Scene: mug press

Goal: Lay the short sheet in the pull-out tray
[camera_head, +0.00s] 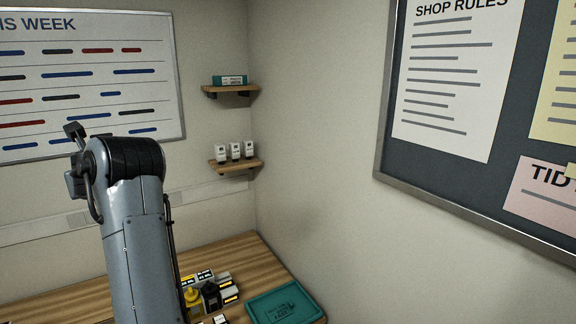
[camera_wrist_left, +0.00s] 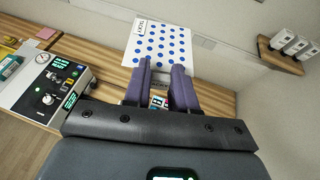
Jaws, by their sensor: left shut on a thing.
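The sheet (camera_wrist_left: 160,43), white with blue dots and a small printed label at its upper left corner, is in the left wrist view. My left gripper (camera_wrist_left: 162,67) has its two purple fingers at the sheet's lower edge and is shut on it. The sheet extends out past the fingertips, with wooden surface and wall behind it. I cannot make out the pull-out tray in either view. My right gripper is not in view.
A machine with a gauge and a lit display (camera_wrist_left: 63,75) stands at the left of the wrist view. In the head view, small boxes and bottles (camera_head: 208,290) and a teal flat item (camera_head: 285,303) are on the wooden worktop (camera_head: 240,258). Wall shelves (camera_head: 235,165) hold small boxes.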

